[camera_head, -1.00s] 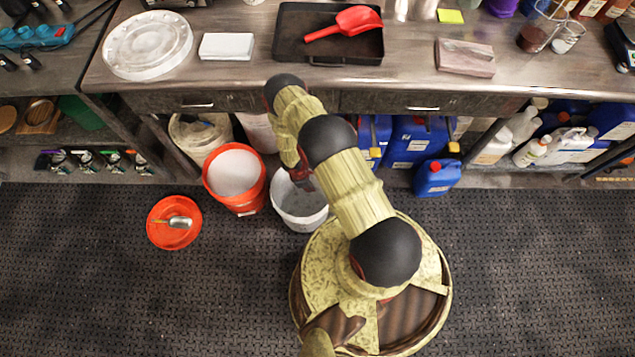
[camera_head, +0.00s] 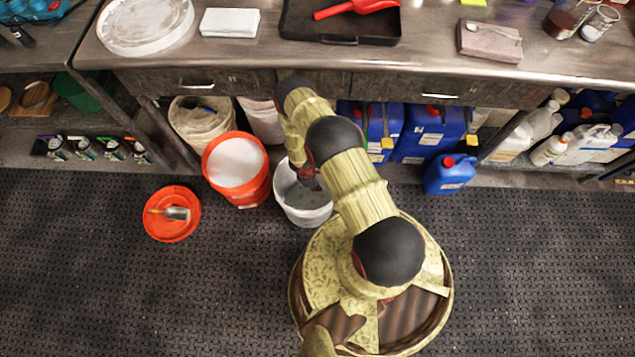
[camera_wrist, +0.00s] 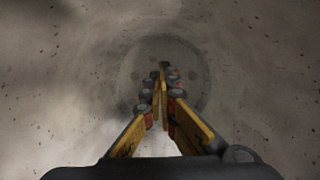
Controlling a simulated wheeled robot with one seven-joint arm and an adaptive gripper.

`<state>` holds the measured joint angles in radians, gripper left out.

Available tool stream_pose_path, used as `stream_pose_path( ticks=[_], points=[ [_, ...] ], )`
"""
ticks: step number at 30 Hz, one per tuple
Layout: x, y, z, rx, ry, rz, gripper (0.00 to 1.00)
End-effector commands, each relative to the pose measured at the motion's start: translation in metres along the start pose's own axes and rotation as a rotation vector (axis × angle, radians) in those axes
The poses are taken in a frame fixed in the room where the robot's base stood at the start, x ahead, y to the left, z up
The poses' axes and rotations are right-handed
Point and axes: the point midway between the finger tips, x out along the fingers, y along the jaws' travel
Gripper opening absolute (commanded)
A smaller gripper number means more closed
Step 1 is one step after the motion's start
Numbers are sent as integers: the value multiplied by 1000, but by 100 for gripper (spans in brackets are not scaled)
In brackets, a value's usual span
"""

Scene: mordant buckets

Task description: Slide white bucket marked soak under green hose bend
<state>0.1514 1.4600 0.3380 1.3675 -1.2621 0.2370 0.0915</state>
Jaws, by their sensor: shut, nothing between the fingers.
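A white bucket (camera_head: 306,212) stands on the floor mat beside an orange bucket, in front of the bench's lower shelf. I see no readable "soak" mark on it. My gripper (camera_wrist: 163,75) is shut and empty in the wrist view, pointing down into a pale, speckled round interior (camera_wrist: 60,70), which looks like the inside of the white bucket. In the head view my arm reaches over the bucket's rim, and the fingers are mostly hidden. I cannot make out a green hose bend in either view.
The orange bucket (camera_head: 252,187) with pale contents stands close on the left. An orange lid (camera_head: 160,227) with a scoop lies farther left. Blue jugs (camera_head: 416,140) crowd the shelf, and one small blue jug (camera_head: 450,176) stands at its front. Open mat lies at the lower left.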

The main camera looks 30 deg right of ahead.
Motion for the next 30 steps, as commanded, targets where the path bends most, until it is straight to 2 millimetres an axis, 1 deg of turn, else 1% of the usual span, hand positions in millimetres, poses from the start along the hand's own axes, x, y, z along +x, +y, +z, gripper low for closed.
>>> stream_pose_path(
  ticks=[1,9,12,18,22,30],
  points=[
    [15,-1,0,2,0,-2,0],
    [69,-1,-1,1,0,-1,0],
    [68,0,15,4,0,-1,0],
    [72,0,34,3,0,-1,0],
    [72,0,38,2,0,0,0],
    [72,0,39,1,0,0,0]
  ],
)
